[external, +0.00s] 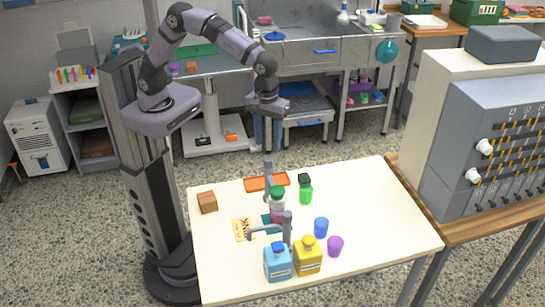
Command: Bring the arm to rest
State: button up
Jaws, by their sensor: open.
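My gripper (267,132) hangs from the raised arm, above and behind the far edge of the white table (375,205) in the external view. Its jaws are open and nothing shows between them. It is apart from the things on the table. The arm rises from my column at the left, bends over at the top and comes down to the gripper.
A grey cabinet (480,150) stands right.

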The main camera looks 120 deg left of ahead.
jog(key=shift+r, duration=0.45)
jog(key=shift+s+d+f+m, duration=0.1)
jog(key=shift+s+m, duration=0.4)
jog(key=shift+s, duration=0.05)
jog(key=s+d+f+m, duration=0.1)
jog(key=s+f+m, duration=0.2)
jog(key=s+m, duration=0.5)
jog(key=s+d+f+m, duration=0.1)
jog(key=s+f+m, duration=0.2)
jog(key=s+m, duration=0.6)
jog(key=s, duration=0.6)
